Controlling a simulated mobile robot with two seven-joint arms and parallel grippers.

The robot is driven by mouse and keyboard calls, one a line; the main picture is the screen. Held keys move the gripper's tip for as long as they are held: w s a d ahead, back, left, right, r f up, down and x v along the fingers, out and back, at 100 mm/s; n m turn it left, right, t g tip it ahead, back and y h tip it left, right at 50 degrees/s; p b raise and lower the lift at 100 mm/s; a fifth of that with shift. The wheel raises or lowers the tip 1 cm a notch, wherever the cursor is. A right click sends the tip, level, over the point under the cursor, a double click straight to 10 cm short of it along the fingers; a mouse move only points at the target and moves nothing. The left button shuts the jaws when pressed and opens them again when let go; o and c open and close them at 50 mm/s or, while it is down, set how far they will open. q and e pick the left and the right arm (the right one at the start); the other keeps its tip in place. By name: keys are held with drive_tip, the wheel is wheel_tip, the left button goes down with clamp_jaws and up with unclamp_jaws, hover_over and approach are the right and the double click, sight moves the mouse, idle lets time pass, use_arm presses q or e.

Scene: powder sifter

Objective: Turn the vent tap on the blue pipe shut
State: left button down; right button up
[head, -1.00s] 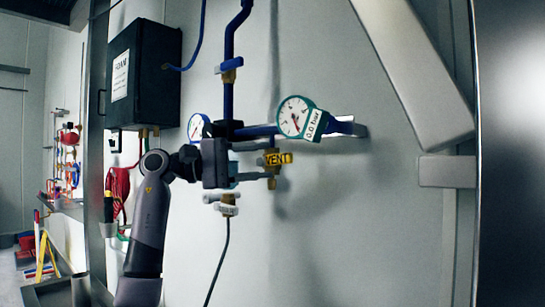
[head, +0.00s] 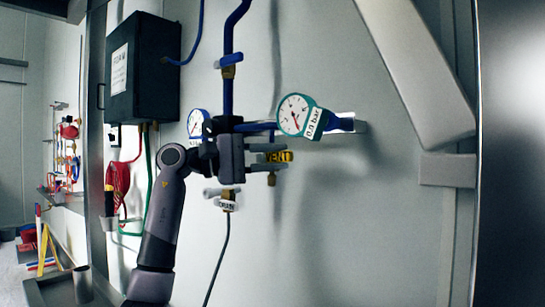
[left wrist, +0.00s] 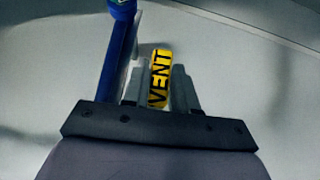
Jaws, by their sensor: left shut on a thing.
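The blue pipe (head: 228,95) runs down the pale wall panel and branches right behind the round gauge (head: 293,115), whose label reads 0.0 bar. The yellow VENT tag (head: 279,156) marks the vent tap just below that branch. My left gripper (head: 268,154) comes in from the left, its two fingers above and below the tag. It is shut on the vent tap, whose handle is mostly hidden by the fingers. In the left wrist view the VENT tag (left wrist: 160,75) sits between the fingers, beside the blue pipe (left wrist: 117,60). My right gripper does not show.
A blue-handled valve (head: 229,62) sits higher on the pipe. A second gauge (head: 197,122) is left of the gripper. A lower valve with a pale handle (head: 223,193) and a dark hose (head: 221,255) hangs below. A black box (head: 146,70) is at the left.

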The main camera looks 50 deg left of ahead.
use_arm(q)
drive_tip(key=shift+f+m+g, duration=0.2)
drive_tip(key=shift+m+g, duration=0.1)
drive_tip(key=shift+g, duration=0.1)
drive_tip(key=c, duration=1)
unclamp_jaws()
drive_tip(key=shift+o, duration=0.2)
drive_tip(key=shift+s+a+f, duration=0.1)
drive_tip(key=shift+s+a, duration=0.15)
drive_tip(key=shift+s, duration=0.05)
drive_tip(key=b+v, duration=0.2)
drive_tip(key=v, duration=0.4)
drive_tip(key=shift+s, duration=0.2)
